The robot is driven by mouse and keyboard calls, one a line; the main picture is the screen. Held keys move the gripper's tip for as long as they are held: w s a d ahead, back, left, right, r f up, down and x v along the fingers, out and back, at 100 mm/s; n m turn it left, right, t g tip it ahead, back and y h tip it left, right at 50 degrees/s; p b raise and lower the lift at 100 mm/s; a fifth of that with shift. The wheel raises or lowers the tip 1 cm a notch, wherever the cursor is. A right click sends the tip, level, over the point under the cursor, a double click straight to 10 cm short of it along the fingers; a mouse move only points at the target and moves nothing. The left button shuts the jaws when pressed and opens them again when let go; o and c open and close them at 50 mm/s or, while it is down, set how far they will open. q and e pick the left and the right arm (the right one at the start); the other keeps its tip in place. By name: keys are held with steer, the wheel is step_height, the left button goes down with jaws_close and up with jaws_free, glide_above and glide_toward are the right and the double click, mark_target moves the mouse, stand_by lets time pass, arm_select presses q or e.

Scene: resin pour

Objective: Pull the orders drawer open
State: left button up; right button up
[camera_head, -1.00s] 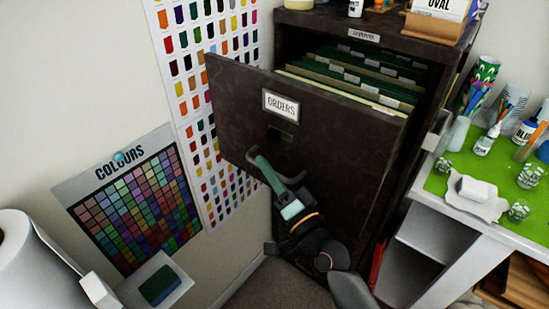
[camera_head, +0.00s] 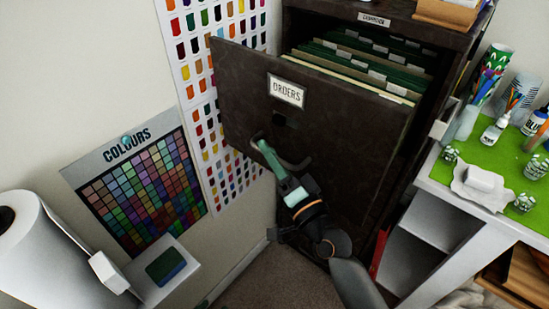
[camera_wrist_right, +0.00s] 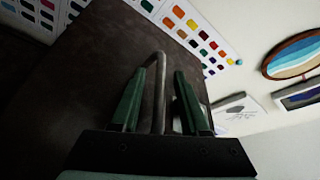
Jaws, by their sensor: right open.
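The dark brown orders drawer (camera_head: 330,125) stands pulled out of its cabinet (camera_head: 440,45), with an "ORDERS" label (camera_head: 286,90) on its front. Green hanging files (camera_head: 375,62) show inside. A bar handle (camera_head: 296,163) sits below the label. My right gripper (camera_head: 262,148), with green fingers, is at the left part of the handle. In the right wrist view, the handle (camera_wrist_right: 160,92) passes between the two open fingers, with a gap visible on the right side. Whether the left finger touches it I cannot tell. My left gripper is not in view.
A white table with a green mat (camera_head: 440,185), bottles and jars stands right of the cabinet. A white roll (camera_head: 35,245) and a white holder with a green pad (camera_head: 165,267) are at the lower left. Colour charts (camera_head: 140,185) hang on the left wall.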

steer(key=b+v, duration=0.2)
steer(key=v, duration=1)
steer(key=shift+s, duration=0.25)
steer(key=shift+d+f, duration=0.15)
steer(key=s+d+f+n+g+h+p, duration=0.1)
steer(key=s+d+f+n+g+h, duration=0.1)
steer(key=f, duration=0.6)
steer(key=s+d+f+n+g+h+p, duration=0.2)
steer(key=s+d+f+g+h, duration=0.1)
steer(key=s+d+f, duration=0.3)
steer(key=s+d+f+n+g+h+p, duration=0.2)
steer(key=s+d+f+h, duration=0.2)
steer(key=f, duration=0.7)
steer(key=shift+s+d+n+g+h, duration=0.2)
steer(key=shift+d+n+g+h, duration=0.15)
steer(key=shift+d, duration=0.55)
